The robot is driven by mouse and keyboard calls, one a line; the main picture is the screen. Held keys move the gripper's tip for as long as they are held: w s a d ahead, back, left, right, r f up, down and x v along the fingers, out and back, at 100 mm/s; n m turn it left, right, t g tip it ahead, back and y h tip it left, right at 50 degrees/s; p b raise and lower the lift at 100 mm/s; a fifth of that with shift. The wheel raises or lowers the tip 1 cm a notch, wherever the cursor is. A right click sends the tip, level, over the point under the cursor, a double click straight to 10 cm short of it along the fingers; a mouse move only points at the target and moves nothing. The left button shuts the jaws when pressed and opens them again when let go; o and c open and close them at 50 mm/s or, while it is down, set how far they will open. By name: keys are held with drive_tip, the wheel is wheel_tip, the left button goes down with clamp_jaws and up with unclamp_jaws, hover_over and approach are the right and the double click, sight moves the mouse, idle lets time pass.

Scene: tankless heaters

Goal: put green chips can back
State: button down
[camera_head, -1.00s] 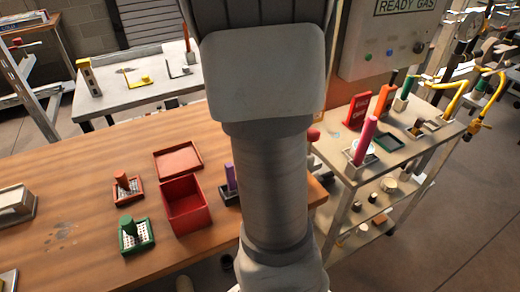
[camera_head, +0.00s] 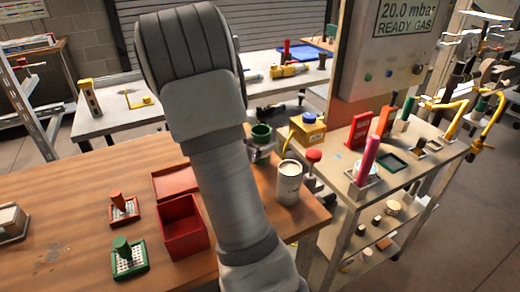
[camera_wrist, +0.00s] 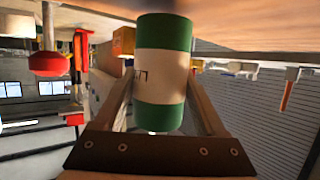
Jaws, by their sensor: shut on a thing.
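The green chips can (camera_wrist: 163,88) has green bands at both ends and a white label around its middle. In the wrist view it stands between the two fingers of my gripper (camera_wrist: 162,92), which is shut on it. In the head view the green can (camera_head: 261,132) shows just right of my arm, above the far right part of the wooden table. The arm hides part of the gripper, and I cannot tell the can's exact height above the table. A white cylindrical can (camera_head: 289,184) stands upright near the table's right end.
On the wooden table (camera_head: 75,190) are an open red box (camera_head: 184,228) and red and green trays (camera_head: 125,211) (camera_head: 130,260). A metal cart (camera_head: 350,188) with a pink cylinder (camera_head: 367,155) stands right. A yellow container (camera_head: 307,128) sits behind the can. The table's left part has free room.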

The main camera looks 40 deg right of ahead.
drive_tip(key=shift+f, duration=0.6)
drive_tip(key=shift+f, duration=0.15)
unclamp_jaws()
drive_tip(key=p+v, duration=0.1)
drive_tip(key=v, duration=0.6)
drive_tip(key=shift+s+a+r, duration=0.1)
drive_tip(key=shift+a+r, duration=0.15)
